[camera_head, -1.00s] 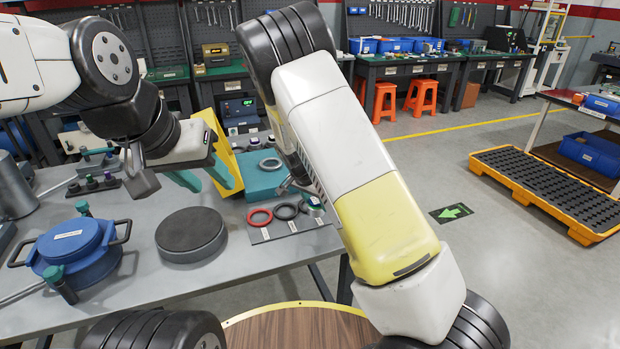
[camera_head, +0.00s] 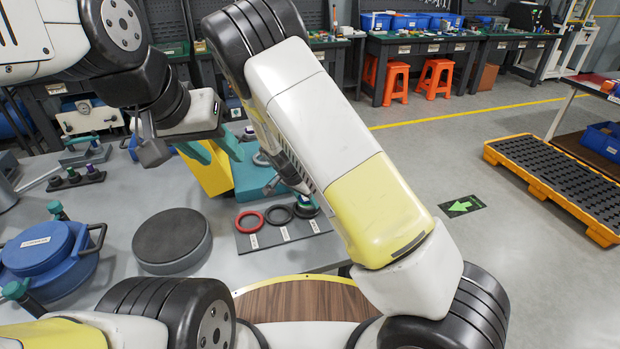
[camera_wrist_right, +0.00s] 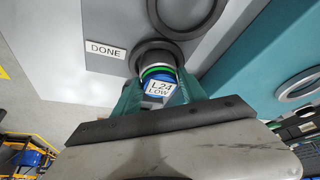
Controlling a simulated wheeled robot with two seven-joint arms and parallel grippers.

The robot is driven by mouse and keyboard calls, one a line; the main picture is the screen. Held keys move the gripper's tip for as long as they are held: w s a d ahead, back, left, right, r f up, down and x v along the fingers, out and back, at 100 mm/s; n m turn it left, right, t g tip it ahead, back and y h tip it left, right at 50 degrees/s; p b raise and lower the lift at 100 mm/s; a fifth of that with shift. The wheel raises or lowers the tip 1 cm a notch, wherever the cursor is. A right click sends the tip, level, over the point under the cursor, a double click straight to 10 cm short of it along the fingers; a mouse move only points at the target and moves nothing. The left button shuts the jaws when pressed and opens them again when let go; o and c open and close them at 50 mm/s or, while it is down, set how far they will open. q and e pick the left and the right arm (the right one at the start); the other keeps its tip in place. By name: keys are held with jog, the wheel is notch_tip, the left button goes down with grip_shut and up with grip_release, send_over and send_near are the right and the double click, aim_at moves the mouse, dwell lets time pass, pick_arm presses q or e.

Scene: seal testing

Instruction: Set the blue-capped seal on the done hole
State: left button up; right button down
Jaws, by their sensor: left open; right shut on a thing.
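My right gripper (camera_wrist_right: 162,98) is shut on the blue-capped seal (camera_wrist_right: 159,88), whose label reads L24 LOW. A green band shows below its cap. In the right wrist view the seal's lower end is at the dark ring of the done hole (camera_wrist_right: 146,51), beside the DONE label (camera_wrist_right: 105,50). I cannot tell whether it is fully seated. In the head view my right arm covers most of that gripper, and the seal (camera_head: 305,201) shows small at the rightmost ring. My left gripper (camera_head: 215,150) is open and empty, in front of a yellow object.
A red ring (camera_head: 250,221) and a black ring (camera_head: 279,214) lie on the grey plate (camera_head: 270,239). A dark round block (camera_head: 172,238) and a blue lidded pot (camera_head: 45,255) stand to the left. A teal block (camera_head: 250,180) is behind the plate.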

jog(key=c, duration=0.6)
grip_release()
jog(key=shift+c, duration=0.2)
jog(key=v, duration=1.2)
jog(key=s+d+r+n+t+y, duration=0.1)
jog(key=s+d+r+n, duration=0.3)
jog(key=s+d+r, duration=0.4)
jog(key=s+d+r+n+t+y, duration=0.1)
jog(key=s+d+r+n+y, duration=0.3)
jog(key=s+d+r, duration=0.5)
jog(key=shift+s+r, duration=2.9)
jog(key=shift+r, duration=0.05)
